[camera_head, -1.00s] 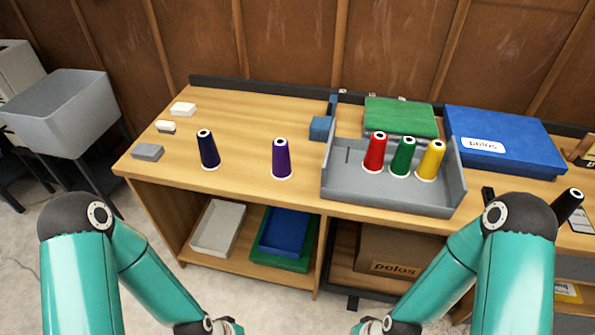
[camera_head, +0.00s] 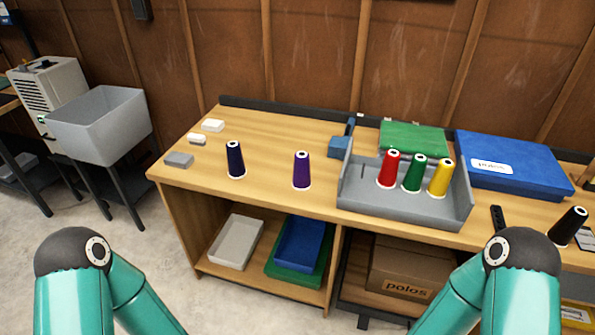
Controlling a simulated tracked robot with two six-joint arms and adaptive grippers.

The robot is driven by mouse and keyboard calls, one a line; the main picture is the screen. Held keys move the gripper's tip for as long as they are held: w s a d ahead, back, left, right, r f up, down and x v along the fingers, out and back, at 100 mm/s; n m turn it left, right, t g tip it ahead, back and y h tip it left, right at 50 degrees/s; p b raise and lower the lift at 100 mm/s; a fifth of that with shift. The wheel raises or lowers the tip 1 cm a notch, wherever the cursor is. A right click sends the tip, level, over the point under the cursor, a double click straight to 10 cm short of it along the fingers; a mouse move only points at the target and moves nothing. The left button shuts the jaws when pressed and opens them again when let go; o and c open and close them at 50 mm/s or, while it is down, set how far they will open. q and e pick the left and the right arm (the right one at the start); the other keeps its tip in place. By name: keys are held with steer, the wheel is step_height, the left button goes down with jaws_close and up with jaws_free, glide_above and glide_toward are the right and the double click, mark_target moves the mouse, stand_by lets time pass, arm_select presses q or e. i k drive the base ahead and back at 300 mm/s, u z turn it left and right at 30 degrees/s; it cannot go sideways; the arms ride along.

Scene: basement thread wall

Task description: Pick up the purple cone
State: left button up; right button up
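The purple cone (camera_head: 301,171) stands upright on the wooden workbench (camera_head: 265,187), near its front edge. A dark navy cone (camera_head: 235,160) stands upright to its left. To its right is a grey tray (camera_head: 400,207) holding a red cone (camera_head: 389,169), a green cone (camera_head: 414,174) and a yellow cone (camera_head: 441,178). My two teal arms show at the lower left and lower right, apart from the bench. Both grippers are below the picture and out of sight.
A blue box (camera_head: 513,165) and a green stack (camera_head: 413,138) sit behind the tray. Small pale blocks lie at the bench's left end. A grey bin (camera_head: 100,125) stands left of the bench.

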mark_target(301, 177)
steer(key=i, duration=0.9)
steer(key=z, duration=0.05)
